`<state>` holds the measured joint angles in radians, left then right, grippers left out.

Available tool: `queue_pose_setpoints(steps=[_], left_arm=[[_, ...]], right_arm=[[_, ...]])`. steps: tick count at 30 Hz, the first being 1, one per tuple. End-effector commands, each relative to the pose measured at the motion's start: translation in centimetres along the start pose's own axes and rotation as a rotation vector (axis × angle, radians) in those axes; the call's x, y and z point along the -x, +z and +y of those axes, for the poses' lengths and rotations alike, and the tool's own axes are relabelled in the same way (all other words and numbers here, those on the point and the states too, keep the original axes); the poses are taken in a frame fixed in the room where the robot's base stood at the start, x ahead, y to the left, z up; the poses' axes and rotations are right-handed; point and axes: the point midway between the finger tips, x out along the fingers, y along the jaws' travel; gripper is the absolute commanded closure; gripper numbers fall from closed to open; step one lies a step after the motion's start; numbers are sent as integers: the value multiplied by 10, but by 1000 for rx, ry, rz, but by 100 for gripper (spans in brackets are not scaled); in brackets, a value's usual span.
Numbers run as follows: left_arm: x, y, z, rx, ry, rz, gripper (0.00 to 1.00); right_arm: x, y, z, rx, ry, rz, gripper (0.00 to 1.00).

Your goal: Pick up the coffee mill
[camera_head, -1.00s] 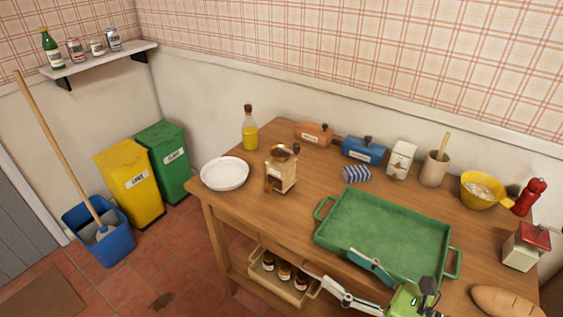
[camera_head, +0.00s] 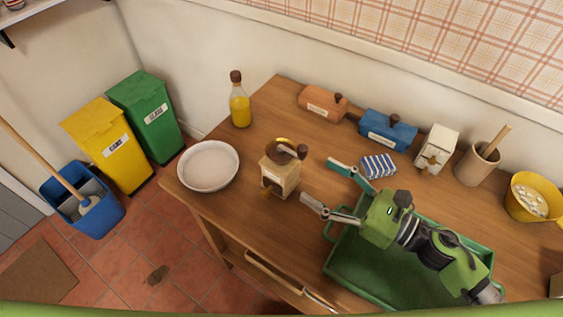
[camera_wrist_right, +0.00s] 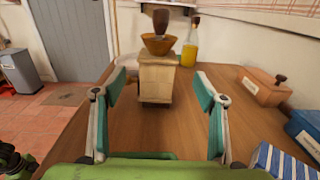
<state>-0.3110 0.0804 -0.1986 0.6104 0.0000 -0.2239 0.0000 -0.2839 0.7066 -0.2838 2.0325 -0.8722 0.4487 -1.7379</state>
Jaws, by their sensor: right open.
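The coffee mill (camera_head: 280,174) is a light wooden box with a brass-coloured bowl and a dark crank knob. It stands upright on the wooden table (camera_head: 330,150), just right of the white plate. My right gripper (camera_head: 317,181) is open and empty, to the right of the mill, with its fingers pointing at it. In the right wrist view the mill (camera_wrist_right: 156,78) stands ahead, between and beyond the open fingers (camera_wrist_right: 159,90); nothing touches it. My left gripper is not in view.
A white plate (camera_head: 208,166) and an oil bottle (camera_head: 240,105) stand near the mill. A striped cloth (camera_head: 378,166) lies behind my right gripper. The green tray (camera_head: 345,262) lies beneath my right arm. Orange (camera_head: 322,104) and blue (camera_head: 387,130) boxes line the back.

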Motion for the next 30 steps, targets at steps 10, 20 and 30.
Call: queue_pose_setpoints(steps=[10,20,30], left_arm=[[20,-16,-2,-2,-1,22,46],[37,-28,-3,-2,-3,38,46],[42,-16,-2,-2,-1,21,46]], right_arm=[[-54,2,-1,-1,-1,-1,35],[-87,1,4,-3,-1,-2,35],[-111,-4,5,-1,-1,0,35]])
